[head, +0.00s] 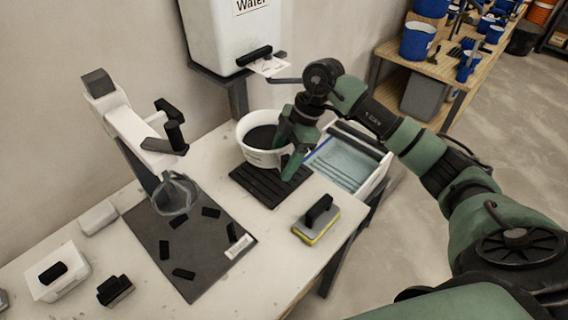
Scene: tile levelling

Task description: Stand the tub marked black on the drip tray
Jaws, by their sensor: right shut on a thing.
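A white tub (246,157) with dark contents is over the black slatted drip tray (262,192), under the water tank's tap. The lettering on its side is too small to read. My right gripper (289,168) is shut on the tub's right side, at the wall and rim. The tub looks upright. I cannot tell whether its base touches the tray or is slightly above it. The front part of the tray is bare. My left gripper is not in view.
The white water tank (232,35) with a black tap stands behind the tub. A mixer stand (140,130) and dark mat (190,262) with several black pieces lie left. A sponge float (316,222) sits at the right edge. A water-filled tray (345,162) is beyond it.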

